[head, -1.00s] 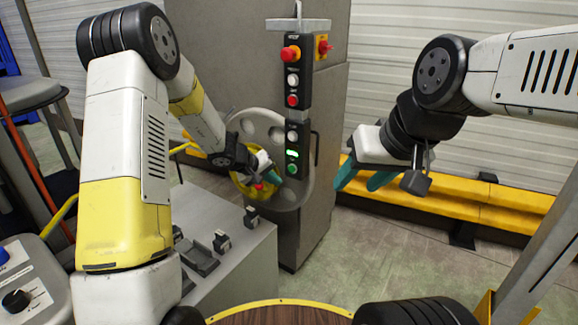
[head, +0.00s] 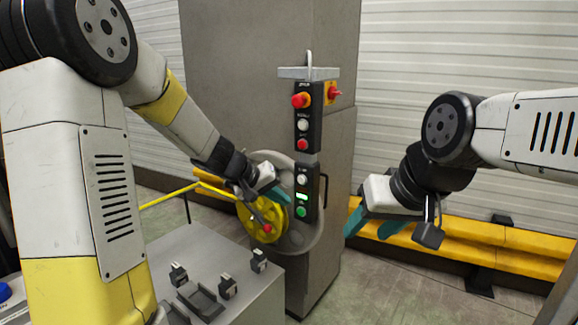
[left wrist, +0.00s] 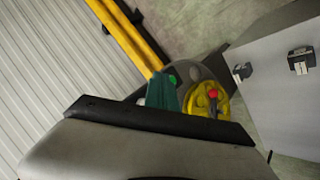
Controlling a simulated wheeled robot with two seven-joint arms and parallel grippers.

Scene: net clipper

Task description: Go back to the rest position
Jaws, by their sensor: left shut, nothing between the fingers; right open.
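My left gripper (head: 278,187) has teal fingers, shut with nothing between them. It is in front of the grey machine, by the lower part of its button panel and over the spoked wheel. Its teal fingers also show in the left wrist view (left wrist: 163,92), beside a green button (left wrist: 172,79). I cannot tell whether they touch the machine. My right gripper (head: 368,226) is open and empty, in the air right of the machine, in front of the yellow barrier.
The grey machine (head: 270,70) carries a black button panel (head: 303,135) with a lit green display, and a wheel (head: 313,243) with a yellow hub (head: 258,222). A grey cabinet (head: 225,285) stands at the lower left. A yellow barrier (head: 470,245) runs along the wall. Floor is clear at right.

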